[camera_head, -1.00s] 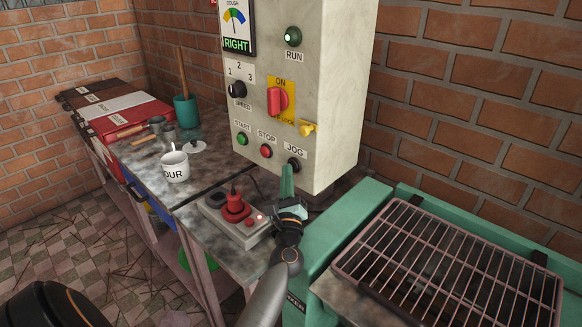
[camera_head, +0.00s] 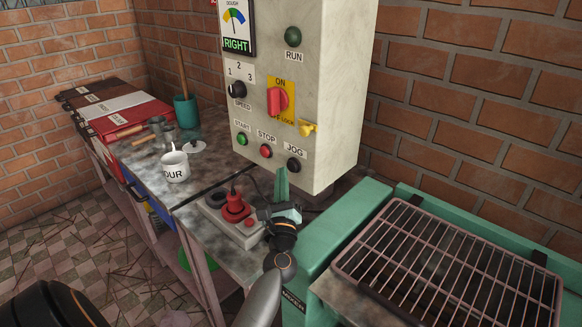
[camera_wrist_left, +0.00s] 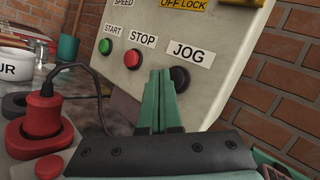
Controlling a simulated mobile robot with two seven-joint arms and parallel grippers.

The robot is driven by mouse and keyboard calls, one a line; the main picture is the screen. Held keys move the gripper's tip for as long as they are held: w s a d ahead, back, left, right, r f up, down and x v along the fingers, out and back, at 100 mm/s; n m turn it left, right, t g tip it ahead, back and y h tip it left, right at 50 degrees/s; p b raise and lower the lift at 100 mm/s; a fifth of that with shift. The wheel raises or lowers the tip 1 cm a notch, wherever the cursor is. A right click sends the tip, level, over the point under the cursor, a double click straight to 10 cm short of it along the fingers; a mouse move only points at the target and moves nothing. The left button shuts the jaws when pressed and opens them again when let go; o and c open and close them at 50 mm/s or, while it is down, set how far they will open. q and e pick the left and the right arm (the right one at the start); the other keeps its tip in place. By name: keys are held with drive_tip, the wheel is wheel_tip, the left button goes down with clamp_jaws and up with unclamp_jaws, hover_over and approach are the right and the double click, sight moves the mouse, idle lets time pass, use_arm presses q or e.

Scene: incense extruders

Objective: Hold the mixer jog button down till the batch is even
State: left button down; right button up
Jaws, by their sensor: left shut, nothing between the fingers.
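The black jog button (camera_head: 294,165) sits under its JOG label low on the control box (camera_head: 335,110); it also shows in the left wrist view (camera_wrist_left: 180,78). My left gripper (camera_head: 282,172) is shut and empty, its green fingers upright just left of and below the button. In the left wrist view its fingertips (camera_wrist_left: 160,74) stand beside the button, and a gap shows in the head view. The dough gauge (camera_head: 236,18) reads RIGHT in green. The RUN lamp (camera_head: 293,37) is dark. My right gripper is out of view.
The green START button (camera_head: 242,139) and red STOP button (camera_head: 265,151) are left of JOG. A socket block with a red plug (camera_head: 234,206) lies beside my gripper. A wire rack (camera_head: 450,262) is at right, a white cup (camera_head: 175,168) at left.

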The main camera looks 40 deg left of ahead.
use_arm(q)
drive_tip(key=shift+s+a+f, duration=0.1)
drive_tip(key=shift+s, duration=1.2)
drive_tip(key=shift+s+f, duration=0.1)
drive_tip(key=shift+s, duration=1.15)
